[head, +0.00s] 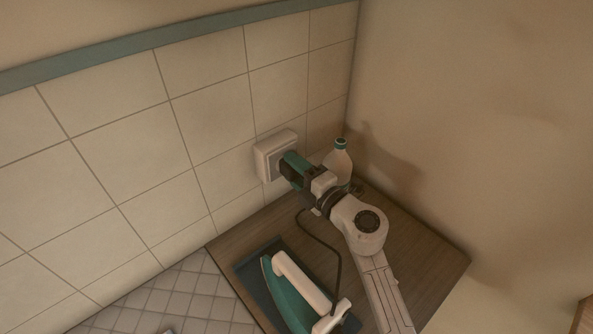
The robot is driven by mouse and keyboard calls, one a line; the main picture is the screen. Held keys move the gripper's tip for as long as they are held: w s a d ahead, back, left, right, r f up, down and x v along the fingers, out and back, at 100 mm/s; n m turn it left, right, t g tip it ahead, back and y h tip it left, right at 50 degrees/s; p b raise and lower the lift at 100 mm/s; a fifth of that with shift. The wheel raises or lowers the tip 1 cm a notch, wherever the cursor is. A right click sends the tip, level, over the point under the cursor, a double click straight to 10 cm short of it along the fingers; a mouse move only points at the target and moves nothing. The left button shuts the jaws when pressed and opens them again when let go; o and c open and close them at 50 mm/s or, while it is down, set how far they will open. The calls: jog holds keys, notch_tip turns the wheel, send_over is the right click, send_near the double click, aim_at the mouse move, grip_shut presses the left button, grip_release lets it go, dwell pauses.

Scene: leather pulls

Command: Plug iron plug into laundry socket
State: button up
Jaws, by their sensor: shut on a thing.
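The laundry socket (266,154) is a white square box on the tiled wall, in the middle of the head view. My gripper (288,172) is right in front of it, shut on the teal iron plug (294,159). The plug is at the socket's right side and overlaps it in the picture. I cannot tell whether its pins are in the socket, as the contact is hidden. A dark cord (333,250) curves down from near my gripper to the teal and white iron (290,293) on the counter.
The iron lies in a dark blue tray (246,269) on the wooden counter (427,253). A clear bottle with a teal cap (340,160) stands close behind my gripper, by the wall corner. The counter's right part is bare.

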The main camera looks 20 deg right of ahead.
jog(key=shift+w, duration=0.1)
jog(key=o, duration=1.1)
jog(key=shift+c, duration=0.2)
jog(key=v, duration=1)
jog(key=shift+s, duration=0.4)
